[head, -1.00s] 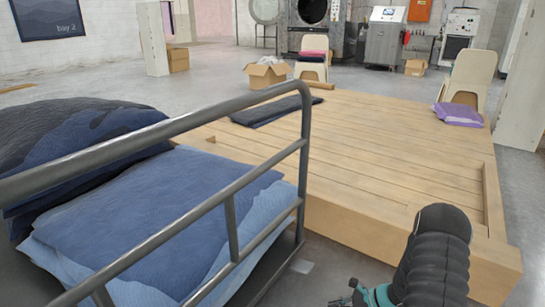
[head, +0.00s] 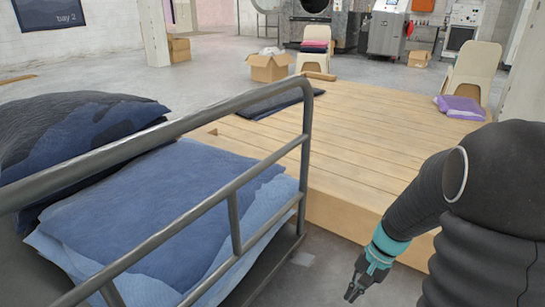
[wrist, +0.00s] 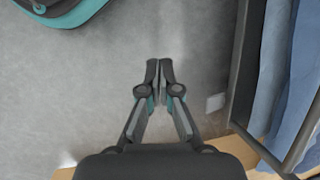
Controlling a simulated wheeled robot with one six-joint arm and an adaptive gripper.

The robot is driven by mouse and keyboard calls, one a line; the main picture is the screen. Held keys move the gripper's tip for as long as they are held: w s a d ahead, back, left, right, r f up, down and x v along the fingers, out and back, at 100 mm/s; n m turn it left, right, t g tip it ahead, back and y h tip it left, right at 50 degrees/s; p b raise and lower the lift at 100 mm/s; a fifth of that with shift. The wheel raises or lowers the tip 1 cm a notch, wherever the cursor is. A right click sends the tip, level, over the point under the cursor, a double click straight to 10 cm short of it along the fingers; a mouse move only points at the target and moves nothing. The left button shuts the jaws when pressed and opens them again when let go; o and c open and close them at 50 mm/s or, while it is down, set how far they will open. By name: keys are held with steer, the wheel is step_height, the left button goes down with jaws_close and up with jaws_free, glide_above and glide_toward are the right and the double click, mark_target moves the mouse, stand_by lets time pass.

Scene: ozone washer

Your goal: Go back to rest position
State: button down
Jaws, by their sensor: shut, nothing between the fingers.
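My gripper (head: 355,293) is at the lower middle right of the head view, pointing down in front of the wooden platform, to the right of the cart. In the wrist view my gripper (wrist: 159,63) is shut and empty, its fingertips together over bare grey floor. My dark arm with a teal band fills the right of the head view and hides part of the platform.
A metal-railed cart (head: 236,195) with folded blue cloths (head: 150,200) stands at the left; its side shows at right in the wrist view (wrist: 245,75). The wooden platform (head: 350,135) lies ahead. A cardboard box (head: 268,68) and chairs (head: 476,68) stand beyond.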

steer(key=s+a+r+n+t+h+p, duration=0.2)
steer(key=s+r, duration=0.4)
steer(key=r, duration=0.6)
steer(key=s+a+r+n+t+h+p, duration=0.1)
steer(key=s+r+n+t, duration=0.4)
steer(key=r, duration=0.7)
steer(key=shift+s+a+h+p, duration=0.35)
steer(key=shift+s+a+h, duration=0.25)
steer(key=shift+s, duration=0.1)
